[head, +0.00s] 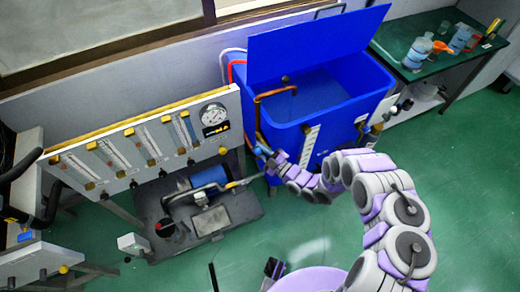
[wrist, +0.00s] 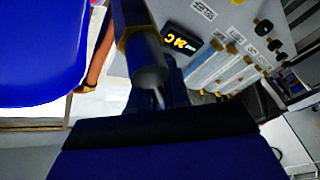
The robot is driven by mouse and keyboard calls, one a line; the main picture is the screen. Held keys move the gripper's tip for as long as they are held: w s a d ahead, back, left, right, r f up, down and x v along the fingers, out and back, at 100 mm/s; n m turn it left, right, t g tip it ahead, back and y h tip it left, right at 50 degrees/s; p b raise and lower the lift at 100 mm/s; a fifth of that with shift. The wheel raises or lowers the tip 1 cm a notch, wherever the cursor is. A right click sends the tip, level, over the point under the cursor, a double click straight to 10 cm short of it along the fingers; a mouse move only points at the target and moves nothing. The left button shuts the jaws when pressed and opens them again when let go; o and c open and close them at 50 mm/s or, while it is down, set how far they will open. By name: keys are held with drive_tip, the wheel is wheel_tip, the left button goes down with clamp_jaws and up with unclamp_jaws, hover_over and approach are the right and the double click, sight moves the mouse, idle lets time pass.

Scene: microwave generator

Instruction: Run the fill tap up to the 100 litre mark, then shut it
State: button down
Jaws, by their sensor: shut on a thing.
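The blue tank (head: 345,130) stands at the back with its lid (head: 315,45) raised. A copper fill pipe (head: 272,93) bends over its left rim. A pale level scale (head: 310,145) is on its front; its marks are too small to read, and I cannot tell the water level. My gripper (head: 263,155) is at the tank's lower left front corner, shut on the tap handle, which is mostly hidden. In the wrist view, a blue and grey tap part (wrist: 145,60) runs down to my gripper (wrist: 155,105), with the tank (wrist: 40,50) at left.
A panel of flow tubes (head: 140,140) with a round gauge (head: 213,114) stands left of the tank. A pump on a dark base (head: 205,215) sits on the floor before it. A green bench (head: 440,45) with bottles is at right. Green floor is clear at right.

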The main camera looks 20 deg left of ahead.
drive_tip(key=shift+d+f, duration=0.1)
drive_tip(key=shift+f, duration=0.05)
drive_tip(key=c, duration=1.3)
unclamp_jaws()
drive_tip(key=shift+o, duration=0.6)
drive_tip(key=v, duration=1.7)
drive_tip(key=shift+d, duration=0.2)
